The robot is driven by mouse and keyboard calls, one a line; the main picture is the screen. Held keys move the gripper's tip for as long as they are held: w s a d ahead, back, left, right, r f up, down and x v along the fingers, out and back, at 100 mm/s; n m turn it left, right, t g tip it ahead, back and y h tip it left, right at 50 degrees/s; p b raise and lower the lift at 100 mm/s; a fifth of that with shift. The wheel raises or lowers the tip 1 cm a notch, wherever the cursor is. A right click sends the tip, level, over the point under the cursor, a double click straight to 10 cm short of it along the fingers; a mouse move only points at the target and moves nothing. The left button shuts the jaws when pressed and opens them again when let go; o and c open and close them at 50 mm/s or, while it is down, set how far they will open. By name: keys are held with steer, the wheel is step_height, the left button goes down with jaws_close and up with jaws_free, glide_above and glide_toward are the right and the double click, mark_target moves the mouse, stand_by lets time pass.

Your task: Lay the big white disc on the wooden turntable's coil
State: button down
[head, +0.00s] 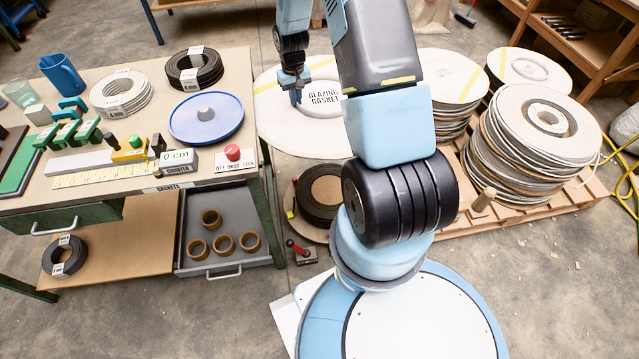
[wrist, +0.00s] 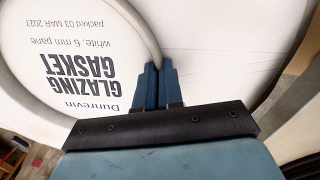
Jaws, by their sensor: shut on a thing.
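The big white disc (head: 282,132) has a raised ring, yellow tape and a "GLAZING GASKET" label at its middle. My gripper (head: 296,98) is shut on it, pinching the raised ring at its left side. In the wrist view the closed fingers (wrist: 160,68) meet at the ring beside the label, with the white face (wrist: 222,32) around them. The black coil (head: 306,203) lies low on the wooden turntable (head: 313,235), nearer the camera than the disc. My arm hides the coil's right edge and part of the disc. The disc's height above the floor is hard to tell.
The bench (head: 252,66) stands left, close to the disc's edge, with a blue round plate (head: 206,118) on it. An open drawer (head: 225,225) lies left of the turntable. Stacks of coils (head: 530,150) stand on a pallet (head: 540,212) at right.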

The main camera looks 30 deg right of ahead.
steer(key=shift+d, duration=0.15)
steer(key=shift+d+f, duration=0.1)
steer(key=shift+f, duration=0.15)
steer(key=shift+s+d+f+n, duration=0.65)
steer(key=shift+s+f, duration=0.75)
steer(key=shift+f, duration=7)
steer(key=shift+s+d+f+n, duration=0.7)
steer(key=shift+s+f, duration=0.75)
steer(key=shift+f, duration=6.9)
steer(key=shift+s+d+f+n, duration=0.35)
steer(key=shift+s+d+f, duration=0.8)
steer(key=shift+f, duration=7.25)
steer(key=shift+s+a, duration=0.25)
steer(key=shift+s, duration=0.2)
steer(key=shift+f, duration=0.65)
